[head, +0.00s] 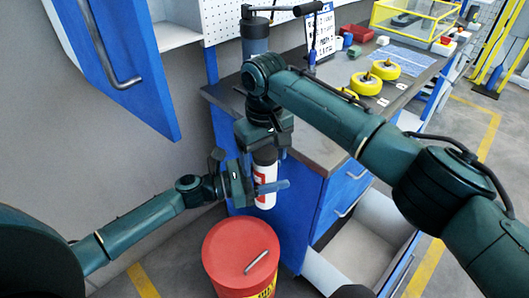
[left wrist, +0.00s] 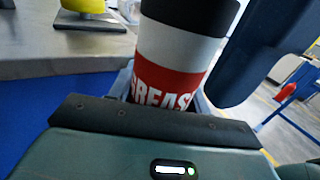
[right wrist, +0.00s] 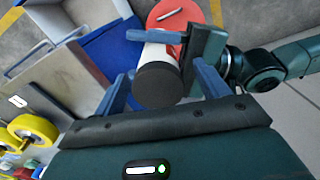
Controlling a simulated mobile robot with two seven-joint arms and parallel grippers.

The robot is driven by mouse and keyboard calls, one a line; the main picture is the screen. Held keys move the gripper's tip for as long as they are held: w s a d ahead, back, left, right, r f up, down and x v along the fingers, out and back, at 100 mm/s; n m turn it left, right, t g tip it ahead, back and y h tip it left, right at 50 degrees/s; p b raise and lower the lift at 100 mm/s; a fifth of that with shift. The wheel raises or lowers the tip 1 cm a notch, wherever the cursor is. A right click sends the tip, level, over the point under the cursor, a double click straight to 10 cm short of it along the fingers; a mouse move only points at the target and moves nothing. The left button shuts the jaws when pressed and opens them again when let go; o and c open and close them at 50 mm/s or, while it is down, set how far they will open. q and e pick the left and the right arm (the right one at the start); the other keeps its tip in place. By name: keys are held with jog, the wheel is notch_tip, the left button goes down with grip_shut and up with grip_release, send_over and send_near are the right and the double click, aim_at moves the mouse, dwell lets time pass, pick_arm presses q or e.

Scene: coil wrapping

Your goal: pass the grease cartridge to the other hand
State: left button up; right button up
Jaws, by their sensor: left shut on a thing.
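The grease cartridge (head: 265,188) is a white cylinder with a red band and a dark cap, held upright. My left gripper (head: 264,187) is shut on its body from the left. The red band with white lettering (left wrist: 168,88) fills the middle of the left wrist view. My right gripper (head: 264,150) is above the cartridge, pointing down. In the right wrist view its fingers (right wrist: 160,88) stand open on either side of the black cap (right wrist: 157,85), with a visible gap on both sides. The right fingertips are partly hidden in the head view.
A red drum (head: 228,249) with a metal rod (head: 256,262) on its lid stands below the cartridge. The workbench (head: 325,152) is behind, with yellow wheels (head: 367,82) on top. An open drawer (head: 365,245) juts out at the right. A blue cabinet door (head: 118,62) hangs at upper left.

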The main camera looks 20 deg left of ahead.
jog(key=shift+s+a, duration=0.1)
jog(key=c, duration=1.3)
pick_arm(q)
jog(key=o, duration=1.4)
pick_arm(e)
jog(key=shift+c, duration=0.2)
pick_arm(q)
jog(key=shift+a, duration=0.1)
